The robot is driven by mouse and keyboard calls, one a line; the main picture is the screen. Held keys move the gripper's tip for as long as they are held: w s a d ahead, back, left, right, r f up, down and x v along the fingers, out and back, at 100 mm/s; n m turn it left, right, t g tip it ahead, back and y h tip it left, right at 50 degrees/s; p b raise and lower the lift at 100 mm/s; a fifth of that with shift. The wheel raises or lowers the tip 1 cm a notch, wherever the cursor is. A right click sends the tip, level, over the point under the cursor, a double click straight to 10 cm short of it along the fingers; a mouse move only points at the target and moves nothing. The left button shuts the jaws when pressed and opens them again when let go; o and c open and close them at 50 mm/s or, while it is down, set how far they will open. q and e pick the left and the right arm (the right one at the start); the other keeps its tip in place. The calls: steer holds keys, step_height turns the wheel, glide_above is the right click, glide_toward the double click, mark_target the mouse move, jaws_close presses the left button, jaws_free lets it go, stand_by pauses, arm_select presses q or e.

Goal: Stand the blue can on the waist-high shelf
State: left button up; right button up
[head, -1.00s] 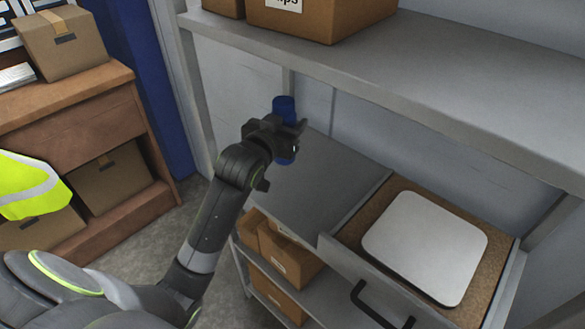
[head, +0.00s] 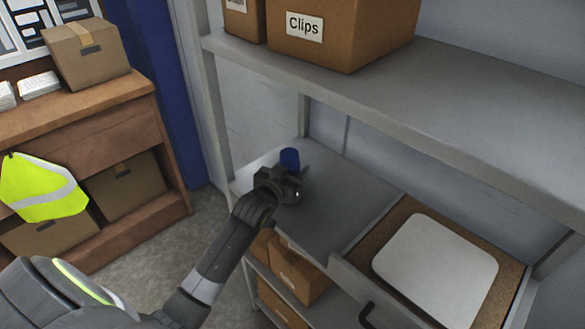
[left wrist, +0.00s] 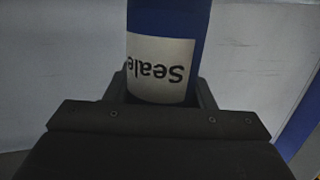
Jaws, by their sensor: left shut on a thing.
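The blue can (head: 289,157) is between the fingers of my left gripper (head: 290,182), which is shut on it. In the left wrist view the can (left wrist: 170,18) shows a white label with dark letters, partly hidden by the gripper (left wrist: 160,95). The can looks roughly upright in the head view. It is over the left part of the grey waist-high shelf (head: 335,215); I cannot tell whether its base touches the surface, as the gripper hides it. My right gripper is not in view.
An upper shelf (head: 440,100) with a box labelled "Clips" (head: 340,30) overhangs behind. A pulled-out drawer holding a pale square panel (head: 435,262) is at the right. Boxes (head: 295,270) sit below the shelf. A wooden cabinet (head: 100,130) stands at the left.

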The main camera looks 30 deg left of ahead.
arm_select(q)
steer(key=shift+f, duration=0.1)
steer(key=shift+f, duration=0.15)
steer(key=o, duration=1.3)
steer(key=shift+s+d+r+b, duration=0.1)
steer(key=shift+s+r+b, duration=0.25)
steer(key=shift+s, duration=1.65)
steer(key=shift+s+r+b, duration=0.4)
steer(key=shift+s, duration=1.55)
steer(key=shift+s+d+r+b, duration=0.1)
steer(key=shift+s+r+b, duration=0.25)
steer(key=shift+s, duration=1.65)
